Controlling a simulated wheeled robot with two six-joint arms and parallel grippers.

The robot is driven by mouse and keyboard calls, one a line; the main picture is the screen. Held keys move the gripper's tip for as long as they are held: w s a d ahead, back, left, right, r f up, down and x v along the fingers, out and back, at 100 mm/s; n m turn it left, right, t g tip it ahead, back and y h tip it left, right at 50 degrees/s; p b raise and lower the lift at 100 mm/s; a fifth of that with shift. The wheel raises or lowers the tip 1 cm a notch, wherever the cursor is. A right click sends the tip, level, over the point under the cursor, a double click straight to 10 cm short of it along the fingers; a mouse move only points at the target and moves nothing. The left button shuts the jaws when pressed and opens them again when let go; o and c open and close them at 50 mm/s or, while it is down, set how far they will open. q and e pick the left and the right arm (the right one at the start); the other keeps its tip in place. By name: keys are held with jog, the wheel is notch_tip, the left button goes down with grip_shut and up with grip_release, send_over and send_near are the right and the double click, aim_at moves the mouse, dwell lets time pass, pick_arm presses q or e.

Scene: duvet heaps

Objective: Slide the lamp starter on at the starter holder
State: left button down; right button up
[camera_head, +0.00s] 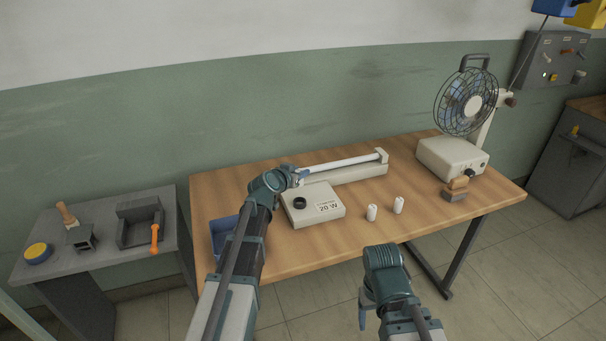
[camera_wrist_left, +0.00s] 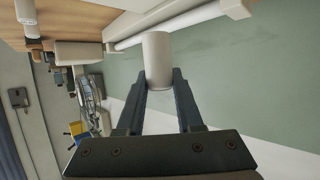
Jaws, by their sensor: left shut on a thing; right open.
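My left gripper (camera_head: 299,177) is over the back left of a cream box marked "20 W" (camera_head: 327,197). In the left wrist view, the left gripper (camera_wrist_left: 162,76) is shut on a white cylindrical lamp starter (camera_wrist_left: 157,48), held between both fingertips. In the head view I cannot make out this starter behind the gripper. A black round socket (camera_head: 300,203), which looks like the starter holder, sits on top of the box, just below the gripper in the picture. My right gripper (camera_head: 366,308) is open and empty in front of the table; its fingers are partly hidden by its wrist.
Two white cylinders (camera_head: 371,212) stand right of the box. A tube lamp fixture (camera_head: 357,173) lies behind it. A blue bin (camera_head: 222,232) is at the left. The front right tabletop is clear.

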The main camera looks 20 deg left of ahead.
pick_arm(q)
jog(key=shift+f, duration=0.15)
notch_tip(320, 180, down, 6)
jog(key=b, duration=0.5)
jog(key=shift+r+b, duration=0.2)
jog(key=shift+b, duration=0.2)
jog(key=shift+f+b, duration=1.5)
jog(key=shift+b, duration=0.05)
dwell(1.0)
jog(key=shift+c, duration=2.4)
grip_release()
jog(key=p+v, duration=0.5)
jog(key=v, duration=0.9)
jog(key=shift+w, duration=0.15)
